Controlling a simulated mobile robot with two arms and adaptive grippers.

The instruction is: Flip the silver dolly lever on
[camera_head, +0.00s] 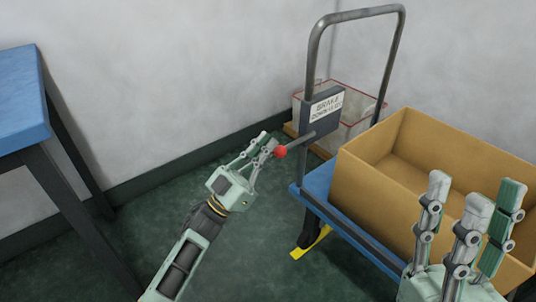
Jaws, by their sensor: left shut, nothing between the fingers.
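The silver dolly lever (301,142) is a short metal rod with a red ball knob (280,151). It sticks out to the left, slightly downward, from a dark brake box (321,112) on the dolly's handle post. A white label on the box reads "BRAKE" and seems to say "DOWN IS ON". My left gripper (265,143) is shut and empty, its fingertips right beside the knob; whether they touch it I cannot tell. My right gripper (476,193) is at the lower right, fingers apart and pointing up, open and empty, in front of the cardboard box.
The blue dolly (317,187) carries an open cardboard box (400,200). A yellow piece (309,244) lies by its wheel. A white, red-rimmed bin (357,103) stands behind. A blue table (20,98) is at left. The green floor between table and dolly is clear.

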